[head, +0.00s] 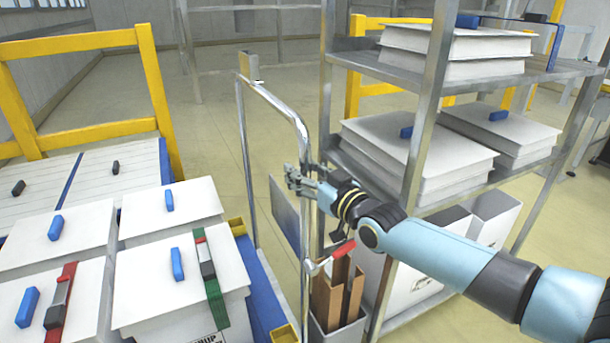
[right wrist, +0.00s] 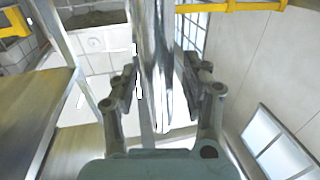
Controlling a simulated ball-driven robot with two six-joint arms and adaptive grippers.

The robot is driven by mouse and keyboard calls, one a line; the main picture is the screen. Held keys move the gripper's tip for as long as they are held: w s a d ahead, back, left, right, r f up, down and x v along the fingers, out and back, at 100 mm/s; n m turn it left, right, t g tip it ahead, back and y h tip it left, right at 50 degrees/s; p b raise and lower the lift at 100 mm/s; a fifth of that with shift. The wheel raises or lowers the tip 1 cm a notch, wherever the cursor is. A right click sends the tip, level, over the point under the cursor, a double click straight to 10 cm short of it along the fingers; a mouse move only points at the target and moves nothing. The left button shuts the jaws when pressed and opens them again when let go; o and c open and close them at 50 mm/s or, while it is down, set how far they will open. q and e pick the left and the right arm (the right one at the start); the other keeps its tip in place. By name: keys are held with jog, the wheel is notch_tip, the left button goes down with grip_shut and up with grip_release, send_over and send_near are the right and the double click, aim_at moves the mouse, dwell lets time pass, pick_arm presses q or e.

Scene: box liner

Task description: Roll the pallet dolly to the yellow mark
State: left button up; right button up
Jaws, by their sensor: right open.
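The pallet dolly has a blue deck (head: 263,292) with yellow corner blocks, carrying white lidded boxes (head: 168,285) at the left of the head view. A tall chrome push handle (head: 277,103) stands at its right side. My right gripper (head: 297,178) is at the handle's near upright. In the right wrist view, the chrome bar (right wrist: 152,45) runs between the open fingers (right wrist: 160,85), and they are not closed on it. My left gripper is not in view. No yellow floor mark can be made out.
A metal shelf rack (head: 418,130) with white boxes stands close on the right, beside my right arm. A grey bin (head: 343,335) with brown pieces stands below my gripper. A yellow frame (head: 85,132) stands behind the boxes at left. The floor (head: 225,125) beyond the handle is clear.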

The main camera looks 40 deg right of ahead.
grip_shut()
jog(key=shift+f, duration=0.1)
dwell(0.6)
